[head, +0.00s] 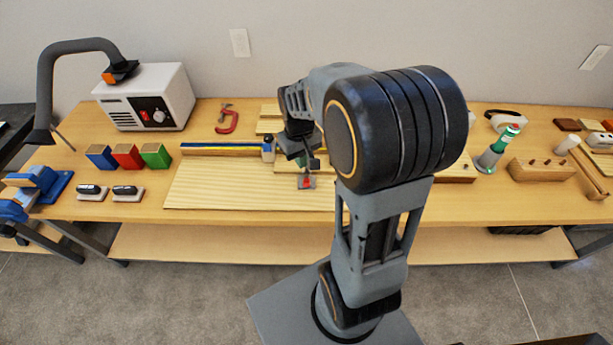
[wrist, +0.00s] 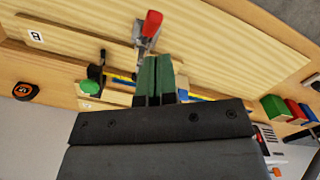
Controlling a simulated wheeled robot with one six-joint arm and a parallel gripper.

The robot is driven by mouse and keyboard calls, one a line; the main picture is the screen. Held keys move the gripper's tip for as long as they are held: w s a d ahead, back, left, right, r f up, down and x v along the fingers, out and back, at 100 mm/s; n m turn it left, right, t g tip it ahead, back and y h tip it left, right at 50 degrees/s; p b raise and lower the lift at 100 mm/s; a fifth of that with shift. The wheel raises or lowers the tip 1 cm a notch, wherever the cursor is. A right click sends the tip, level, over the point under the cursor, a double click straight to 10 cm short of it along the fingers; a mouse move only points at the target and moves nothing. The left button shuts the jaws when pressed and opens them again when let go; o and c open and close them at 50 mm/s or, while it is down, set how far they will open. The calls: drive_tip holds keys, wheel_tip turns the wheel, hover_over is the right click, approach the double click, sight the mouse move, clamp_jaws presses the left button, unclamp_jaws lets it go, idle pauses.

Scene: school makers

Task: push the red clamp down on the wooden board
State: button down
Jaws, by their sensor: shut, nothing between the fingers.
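The red clamp (head: 306,182) has a red handle on a grey metal base and sits at the front of the bench on the wooden board (head: 230,186). In the wrist view its red handle (wrist: 151,24) stands up from the metal base, just beyond my fingertips. My gripper (head: 308,165) is over the board, close behind the clamp. In the wrist view its green fingers (wrist: 156,62) are together and empty. A small gap seems to show between fingertips and handle, but I cannot tell whether they touch. My arm hides the board's right part.
A red C-clamp (head: 228,120) lies further back. Coloured blocks (head: 127,156) stand at left. The board's left part is clear.

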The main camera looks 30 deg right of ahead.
sight(305, 179)
drive_tip(key=shift+w+d+f+g, duration=0.3)
drive_tip(key=shift+w+d+f, duration=0.25)
drive_tip(key=shift+d, duration=0.2)
drive_tip(key=shift+s, duration=0.1)
drive_tip(key=shift+f, duration=0.1)
drive_tip(key=shift+s+f+b, duration=0.2)
drive_tip(key=shift+f+b, duration=1.15)
drive_tip(key=shift+f, duration=0.35)
drive_tip(key=shift+s+f+b, duration=0.15)
drive_tip(key=shift+f+b, duration=1.2)
drive_tip(key=shift+f, duration=0.55)
wheel_tip(305, 179, down, 4)
drive_tip(key=b, duration=0.3)
